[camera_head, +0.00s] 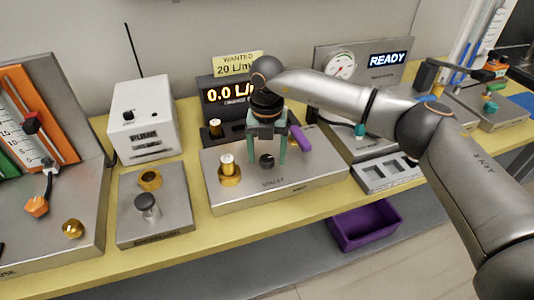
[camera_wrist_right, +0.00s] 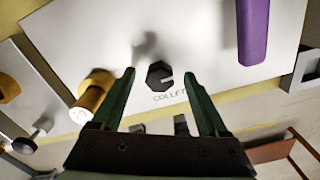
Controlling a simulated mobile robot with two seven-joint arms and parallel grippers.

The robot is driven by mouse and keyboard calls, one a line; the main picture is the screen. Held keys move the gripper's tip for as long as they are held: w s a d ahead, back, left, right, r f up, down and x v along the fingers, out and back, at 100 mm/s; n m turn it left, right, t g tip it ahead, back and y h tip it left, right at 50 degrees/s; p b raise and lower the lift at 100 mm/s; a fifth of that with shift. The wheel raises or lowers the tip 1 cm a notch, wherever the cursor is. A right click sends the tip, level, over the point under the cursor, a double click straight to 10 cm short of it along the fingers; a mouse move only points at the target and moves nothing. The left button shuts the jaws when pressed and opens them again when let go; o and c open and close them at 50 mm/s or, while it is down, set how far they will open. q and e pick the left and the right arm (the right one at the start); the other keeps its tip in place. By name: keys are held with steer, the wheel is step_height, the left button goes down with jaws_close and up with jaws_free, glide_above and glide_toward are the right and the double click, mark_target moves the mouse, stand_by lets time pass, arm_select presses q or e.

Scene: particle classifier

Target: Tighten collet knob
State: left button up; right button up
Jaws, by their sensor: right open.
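The collet knob (camera_head: 267,161) is a small black knob on a silver plate (camera_head: 315,180) marked COLLET. In the right wrist view the dark knob (camera_wrist_right: 159,75) has a notched outline and shows between the fingertips. My right gripper (camera_head: 267,152) is open with green fingers pointing down over the plate, close to the knob. I cannot tell if the fingertips are level with the knob or above it. Nothing shows held in the right gripper (camera_wrist_right: 159,79). My left gripper is not in view.
A brass fitting (camera_head: 229,174) stands left of the knob; a purple handle (camera_head: 300,138) is right. A display (camera_head: 228,95) behind reads 0.0 under a WANTED 20 sign. A purple bin (camera_head: 365,226) sits below the yellow bench. A grey slotted tray (camera_head: 388,174) is right of the plate.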

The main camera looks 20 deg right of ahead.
mark_target(267, 158)
steer(key=shift+r, duration=0.1)
step_height(267, 158, up, 12)
steer(key=shift+r, duration=0.15)
stand_by(0.4)
steer(key=shift+s, duration=0.1)
